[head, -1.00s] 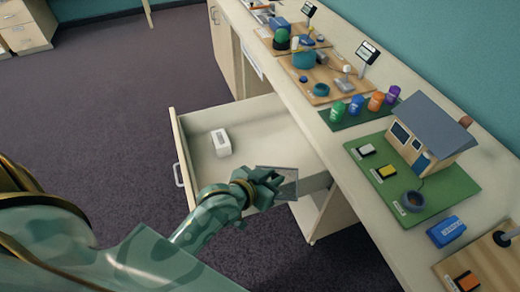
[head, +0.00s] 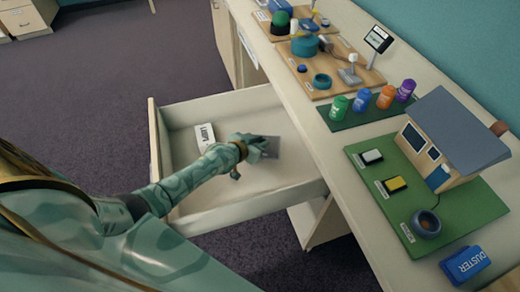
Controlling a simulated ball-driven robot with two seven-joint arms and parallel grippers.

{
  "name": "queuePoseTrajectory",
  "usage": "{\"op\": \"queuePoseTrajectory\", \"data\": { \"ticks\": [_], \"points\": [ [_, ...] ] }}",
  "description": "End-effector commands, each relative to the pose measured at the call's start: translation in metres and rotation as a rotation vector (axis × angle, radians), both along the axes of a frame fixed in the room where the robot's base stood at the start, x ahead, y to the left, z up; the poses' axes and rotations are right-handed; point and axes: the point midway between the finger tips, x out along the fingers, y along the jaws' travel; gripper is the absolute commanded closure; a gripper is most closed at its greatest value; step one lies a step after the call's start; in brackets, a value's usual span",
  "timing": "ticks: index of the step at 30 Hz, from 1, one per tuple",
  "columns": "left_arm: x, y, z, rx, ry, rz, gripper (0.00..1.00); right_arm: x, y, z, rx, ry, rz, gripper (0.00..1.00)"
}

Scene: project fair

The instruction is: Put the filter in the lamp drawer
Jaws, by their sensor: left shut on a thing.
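The lamp drawer (head: 240,205) is pulled open from the long white counter. A white box with dark lettering, seemingly "LAMPS" (head: 205,137), is inside at its left. My left gripper (head: 262,147) is over the inside of the drawer, shut on a flat, grey, see-through square, the filter (head: 271,148). Whether the filter touches the drawer floor I cannot tell. My right gripper is not in view.
The drawer floor right of the gripper is bare.

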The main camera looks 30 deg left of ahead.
Motion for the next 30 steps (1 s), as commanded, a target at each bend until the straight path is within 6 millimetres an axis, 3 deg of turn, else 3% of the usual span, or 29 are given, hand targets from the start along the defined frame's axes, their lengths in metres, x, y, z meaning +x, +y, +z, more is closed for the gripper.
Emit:
{"op": "queuePoseTrajectory", "data": {
  "ticks": [3,6,16,17,19,30],
  "points": [
    [-0.001,0.000,-0.024,0.002,0.006,0.000,1.00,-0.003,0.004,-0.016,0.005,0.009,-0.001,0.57],
    [0.000,0.000,-0.036,0.002,0.004,-0.001,1.00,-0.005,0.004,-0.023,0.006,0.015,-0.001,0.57],
    [0.000,0.000,-0.035,0.002,0.002,-0.001,1.00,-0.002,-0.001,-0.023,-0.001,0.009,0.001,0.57],
    [-0.001,0.000,-0.035,0.002,0.002,-0.002,0.74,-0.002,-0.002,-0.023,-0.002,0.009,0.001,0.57],
    [0.000,0.000,-0.034,0.001,0.001,-0.002,0.58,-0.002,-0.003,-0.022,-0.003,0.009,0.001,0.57],
    [-0.005,0.000,-0.027,0.001,0.001,-0.001,0.58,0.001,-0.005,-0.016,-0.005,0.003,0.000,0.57]
  ]
}}
